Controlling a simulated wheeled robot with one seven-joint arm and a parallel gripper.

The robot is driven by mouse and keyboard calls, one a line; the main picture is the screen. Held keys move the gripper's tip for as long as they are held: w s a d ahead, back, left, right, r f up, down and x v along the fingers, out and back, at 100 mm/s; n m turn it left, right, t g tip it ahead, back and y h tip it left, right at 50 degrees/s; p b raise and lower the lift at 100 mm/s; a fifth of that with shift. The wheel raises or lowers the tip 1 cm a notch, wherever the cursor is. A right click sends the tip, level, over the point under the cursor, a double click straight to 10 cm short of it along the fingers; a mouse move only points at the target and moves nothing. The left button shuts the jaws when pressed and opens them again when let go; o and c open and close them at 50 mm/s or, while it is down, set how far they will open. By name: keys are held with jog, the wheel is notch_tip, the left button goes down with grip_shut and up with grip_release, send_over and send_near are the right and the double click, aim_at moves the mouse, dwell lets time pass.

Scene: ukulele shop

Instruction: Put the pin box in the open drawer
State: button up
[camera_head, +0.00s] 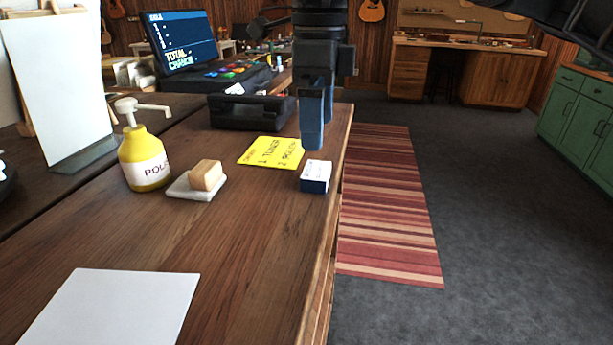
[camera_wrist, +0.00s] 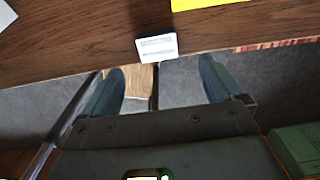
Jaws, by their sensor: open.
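The pin box (camera_head: 316,178) is a small box with a white top and dark blue sides. It sits on the wooden counter near its right edge. It also shows in the wrist view as a white rectangle (camera_wrist: 157,46) at the counter's edge. My gripper (camera_head: 312,143) points down just behind the box in the head view. In the wrist view its fingers (camera_wrist: 162,72) are apart and empty, with the box beyond the gap. A light wood surface (camera_wrist: 141,81) shows below the counter edge between the fingers; it may be the open drawer. The drawer is not clear in the head view.
A yellow note (camera_head: 271,152) lies beside the box. A sponge on a white dish (camera_head: 197,187), a yellow pump bottle (camera_head: 146,160) and white paper (camera_head: 110,307) are on the counter. A black register (camera_head: 252,110) stands behind. A striped rug (camera_head: 388,205) lies right of the counter.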

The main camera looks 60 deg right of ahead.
aim_at(316, 169)
notch_tip(316, 169, down, 8)
jog(key=shift+a+r+p, duration=0.15)
jog(key=shift+r+p, duration=0.1)
jog(key=shift+p, duration=0.5)
jog(key=shift+c, duration=0.2)
jog(key=c, duration=1.2)
jog(key=shift+r, duration=0.15)
